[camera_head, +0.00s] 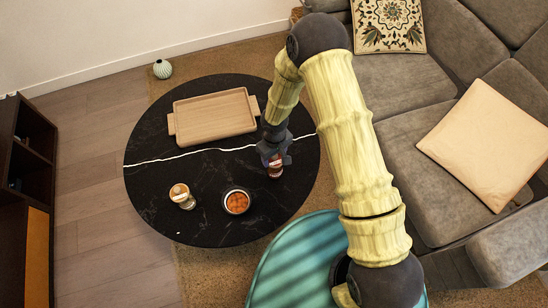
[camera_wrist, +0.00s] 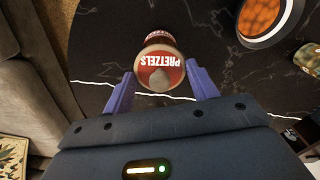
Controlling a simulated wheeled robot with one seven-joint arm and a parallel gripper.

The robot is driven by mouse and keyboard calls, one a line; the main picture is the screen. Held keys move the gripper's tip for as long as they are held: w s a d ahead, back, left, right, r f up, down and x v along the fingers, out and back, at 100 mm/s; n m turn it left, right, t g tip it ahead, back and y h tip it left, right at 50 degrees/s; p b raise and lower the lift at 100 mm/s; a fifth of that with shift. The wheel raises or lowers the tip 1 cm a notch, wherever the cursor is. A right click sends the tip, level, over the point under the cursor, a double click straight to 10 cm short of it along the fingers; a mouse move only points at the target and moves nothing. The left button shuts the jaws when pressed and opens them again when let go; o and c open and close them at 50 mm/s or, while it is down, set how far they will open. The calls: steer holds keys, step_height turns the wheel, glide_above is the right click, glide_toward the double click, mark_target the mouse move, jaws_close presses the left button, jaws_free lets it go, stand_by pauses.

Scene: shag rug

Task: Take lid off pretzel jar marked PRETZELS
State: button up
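The pretzel jar (camera_wrist: 160,60) has a red and cream label reading PRETZELS, upside down in the wrist view. It stands on the black round table near its right edge, and its lower part shows in the head view (camera_head: 275,171). My gripper (camera_wrist: 158,88) is open, with one purple finger on each side of the jar's near end. I cannot tell whether either finger touches it. In the head view my gripper (camera_head: 273,153) is right over the jar and hides its top.
On the black table (camera_head: 215,225) are a bowl of orange pieces (camera_head: 237,202), a small jar (camera_head: 182,196) and a wooden tray (camera_head: 213,116). A grey sofa (camera_head: 400,90) is at the right.

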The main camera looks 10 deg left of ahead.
step_height(320, 180, up, 10)
steer(key=shift+r+p, duration=0.1)
steer(key=shift+p, duration=0.5)
stand_by(0.5)
steer(key=w+d+r+m, duration=0.1)
steer(key=w+d+m, duration=0.2)
steer(key=d, duration=0.5)
steer(key=w+d+r+m, duration=0.2)
steer(key=w+d+m, duration=0.1)
steer(key=d, duration=0.6)
steer(key=w+d+r+m, duration=0.1)
steer(key=w+d+m, duration=0.2)
steer(key=d, duration=0.5)
steer(key=shift+w+d+r+m, duration=0.15)
steer(key=shift+w+d+m, duration=0.1)
steer(key=shift+d+m, duration=0.15)
steer(key=shift+d, duration=0.1)
